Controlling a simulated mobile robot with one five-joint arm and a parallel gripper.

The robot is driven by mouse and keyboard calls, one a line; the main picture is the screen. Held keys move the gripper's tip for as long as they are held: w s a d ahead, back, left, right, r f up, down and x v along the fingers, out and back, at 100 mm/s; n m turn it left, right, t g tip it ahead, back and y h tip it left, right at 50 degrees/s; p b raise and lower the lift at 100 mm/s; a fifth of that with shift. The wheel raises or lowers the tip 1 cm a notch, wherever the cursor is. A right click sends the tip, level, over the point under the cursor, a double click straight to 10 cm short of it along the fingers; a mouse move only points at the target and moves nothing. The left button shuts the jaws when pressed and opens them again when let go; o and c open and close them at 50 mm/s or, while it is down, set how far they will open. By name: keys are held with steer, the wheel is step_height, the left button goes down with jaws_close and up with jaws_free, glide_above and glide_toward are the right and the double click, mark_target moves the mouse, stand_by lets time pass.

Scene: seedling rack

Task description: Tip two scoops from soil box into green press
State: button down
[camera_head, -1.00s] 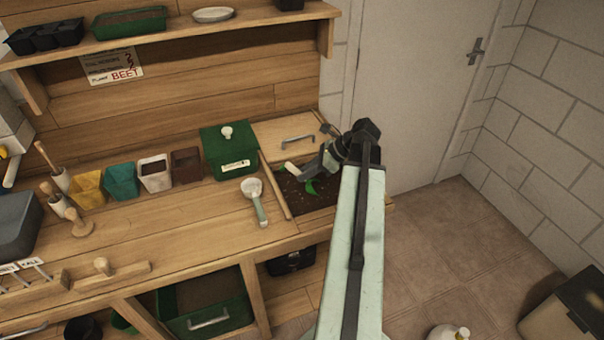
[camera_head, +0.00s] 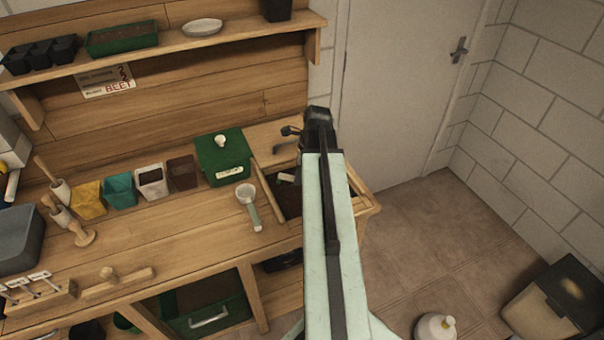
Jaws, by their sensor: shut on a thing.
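The soil box (camera_head: 291,207) is an open compartment in the right end of the bench, with dark soil inside. My arm covers its right part. My gripper (camera_head: 298,179) is low over the box, mostly hidden behind my arm; it is shut on a small pale tool (camera_head: 286,178), of which only a bit shows. I cannot tell whether that tool holds soil. A teal-green square cup (camera_head: 120,190), the likely green press, stands in a row between a yellow one and a white one. A pale green scoop (camera_head: 248,206) lies on the bench left of the box.
A lidded green box (camera_head: 223,157) with a white knob stands behind the scoop. A white cup (camera_head: 152,182) with dark fill and a brown cup (camera_head: 182,173) stand left of it. Wooden tools (camera_head: 78,228) lie at the left.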

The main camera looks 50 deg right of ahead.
steer(key=shift+g+h, duration=0.7)
steer(key=shift+g, duration=0.2)
steer(key=r+p, duration=0.2)
steer(key=w+a+r+p, duration=0.1)
steer(key=r+p, duration=0.1)
steer(key=w+r+p, duration=0.1)
steer(key=r+p, duration=0.1)
steer(key=shift+a+r, duration=0.1)
steer(key=shift+a, duration=0.25)
steer(key=shift+w+a+r, duration=0.1)
steer(key=shift+w+r, duration=0.05)
steer(key=shift+r, duration=0.1)
